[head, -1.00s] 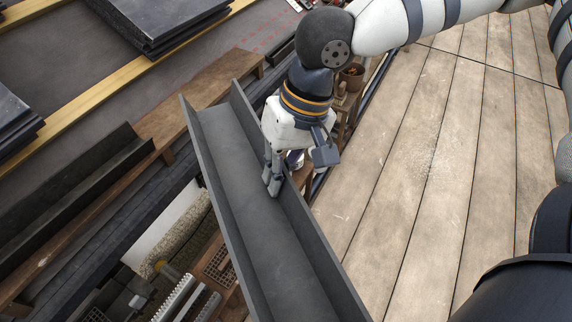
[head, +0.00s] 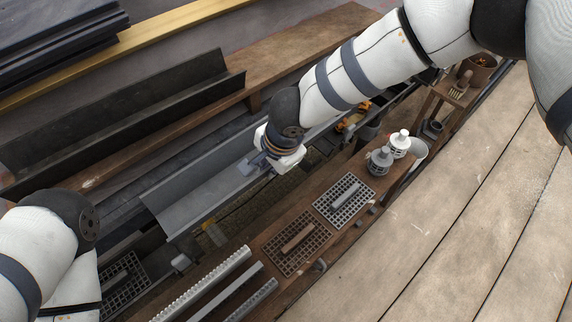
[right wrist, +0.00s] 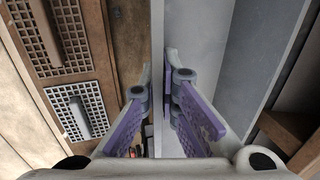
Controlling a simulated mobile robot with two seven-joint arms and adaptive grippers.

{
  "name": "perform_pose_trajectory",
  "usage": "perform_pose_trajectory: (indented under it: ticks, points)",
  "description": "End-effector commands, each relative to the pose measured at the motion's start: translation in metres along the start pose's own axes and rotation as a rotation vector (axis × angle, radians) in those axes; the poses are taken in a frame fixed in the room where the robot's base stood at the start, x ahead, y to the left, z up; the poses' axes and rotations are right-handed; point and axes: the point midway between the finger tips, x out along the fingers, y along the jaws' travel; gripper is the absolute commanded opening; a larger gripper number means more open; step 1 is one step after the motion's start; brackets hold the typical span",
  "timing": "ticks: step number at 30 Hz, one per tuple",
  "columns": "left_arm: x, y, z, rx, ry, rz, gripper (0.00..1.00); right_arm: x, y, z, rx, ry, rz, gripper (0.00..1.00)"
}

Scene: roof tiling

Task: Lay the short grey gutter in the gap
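The short grey gutter (head: 195,202) is a light grey channel lying along the roof edge in the head view, its open side up. My right gripper (head: 268,163) is at its near-side wall, toward its right part. In the right wrist view my right gripper (right wrist: 158,85) has one finger on each side of the gutter wall (right wrist: 157,40), and the gutter floor (right wrist: 195,45) shows to the right. I cannot tell whether the gutter rests on anything. My left arm shows at the lower left, its gripper out of view.
A brown plank (head: 290,48) with a dark channel piece (head: 130,105) lies behind the gutter. Wooden decking (head: 450,200) at the right is clear.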

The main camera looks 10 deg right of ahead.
Motion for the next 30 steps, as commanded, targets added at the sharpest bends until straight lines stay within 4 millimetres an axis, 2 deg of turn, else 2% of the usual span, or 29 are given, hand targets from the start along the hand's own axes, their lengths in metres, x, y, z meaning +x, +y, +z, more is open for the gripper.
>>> perform_pose_trajectory:
  ticks: [18,24,30]
  points:
    - [0.046,0.003,-0.015,0.006,-0.066,0.0,0.4,0.077,0.024,0.0,-0.003,-0.002,0.003,0.0]
    - [0.051,0.003,-0.016,0.007,-0.075,0.0,0.4,0.094,0.029,0.0,-0.003,-0.001,0.002,0.0]
    - [0.053,0.004,-0.017,0.007,-0.078,0.0,0.4,0.1,0.03,-0.001,-0.002,0.0,0.0,0.0]
